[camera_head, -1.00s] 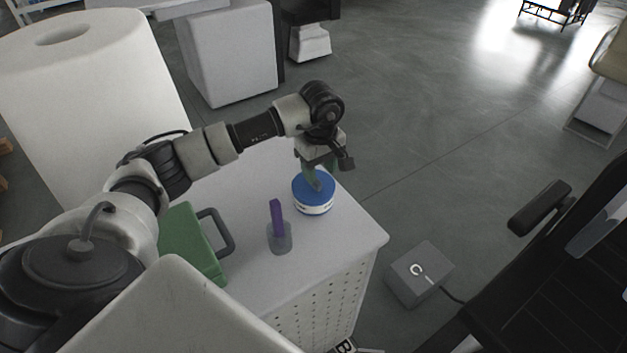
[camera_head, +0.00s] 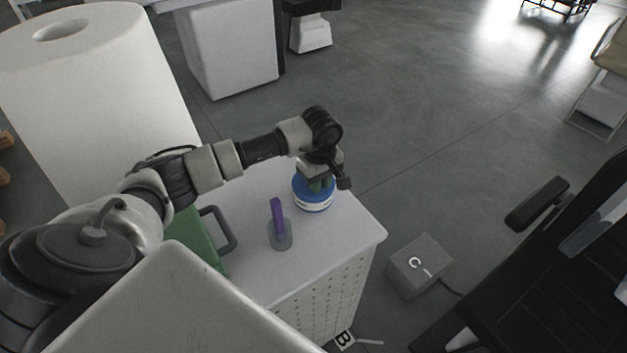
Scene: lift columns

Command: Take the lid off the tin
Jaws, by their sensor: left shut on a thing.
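A round tin (camera_head: 314,206) with a white side band and a blue lid (camera_head: 300,192) stands upright near the far right edge of the white cabinet top. My left gripper (camera_head: 321,186) points down onto the lid and is shut on it. The fingers and wrist hide the middle and back of the lid, and the exact grip point is hard to see. The lid sits on the tin with no gap that I can see. My right gripper is not in view.
A clear cup (camera_head: 279,236) holding a purple thing (camera_head: 277,213) stands left of the tin on the cabinet top (camera_head: 335,245). A green case (camera_head: 193,236) with a dark handle lies further left. A grey box (camera_head: 420,266) sits on the floor at right.

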